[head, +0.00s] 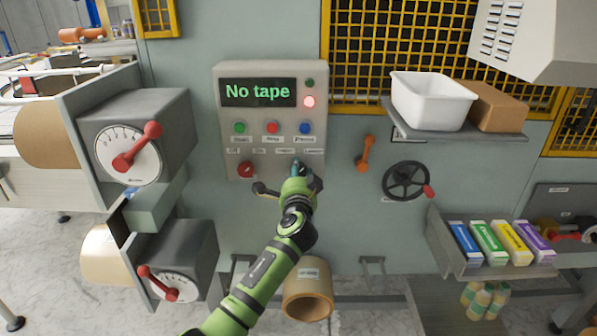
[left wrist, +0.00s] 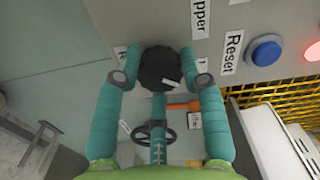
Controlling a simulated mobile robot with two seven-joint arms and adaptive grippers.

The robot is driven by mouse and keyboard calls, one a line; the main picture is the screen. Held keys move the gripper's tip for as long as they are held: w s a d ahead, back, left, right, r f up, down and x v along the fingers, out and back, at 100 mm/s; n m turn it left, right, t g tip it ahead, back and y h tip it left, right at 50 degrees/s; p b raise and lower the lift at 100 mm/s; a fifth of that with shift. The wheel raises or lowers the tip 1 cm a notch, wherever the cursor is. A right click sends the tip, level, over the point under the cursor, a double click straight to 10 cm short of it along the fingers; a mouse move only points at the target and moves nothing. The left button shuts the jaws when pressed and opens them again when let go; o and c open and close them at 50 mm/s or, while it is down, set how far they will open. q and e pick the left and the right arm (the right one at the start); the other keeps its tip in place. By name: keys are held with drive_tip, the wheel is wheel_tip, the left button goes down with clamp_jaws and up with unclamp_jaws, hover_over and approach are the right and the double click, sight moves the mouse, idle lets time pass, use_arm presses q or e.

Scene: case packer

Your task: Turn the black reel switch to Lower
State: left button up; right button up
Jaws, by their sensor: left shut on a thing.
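The black reel switch (left wrist: 160,68) is a round dark knob on the control panel, with a small white mark near its edge in the left wrist view. My left gripper (head: 301,172) is at the lower right of the panel in the head view and mostly hides the switch there. I cannot tell which position the switch is in. My right gripper is not in view.
The grey control panel (head: 222,115) has a "No tape" display (head: 258,92), a lit red lamp (head: 309,101), several buttons and a red switch (head: 246,169). An orange lever (head: 365,153) and black handwheel (head: 406,181) are to the right. A brown tape roll (head: 308,299) is below.

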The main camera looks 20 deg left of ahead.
use_arm(q)
drive_tip(key=shift+d+r+m, duration=0.2)
drive_tip(key=shift+r+m, duration=0.2)
drive_tip(key=shift+m, duration=0.2)
drive_tip(key=o, duration=1.1)
drive_tip(key=shift+w+d+f, duration=0.1)
drive_tip(key=shift+o, duration=0.2)
drive_tip(key=shift+d+f, duration=0.1)
drive_tip(key=shift+f, duration=0.1)
drive_tip(key=shift+s+f, duration=0.1)
drive_tip(key=shift+s, duration=0.6)
drive_tip(key=v, duration=1)
drive_tip(key=shift+s+d+r, duration=0.25)
drive_tip(key=shift+s+d, duration=0.05)
drive_tip(key=shift+s, duration=0.05)
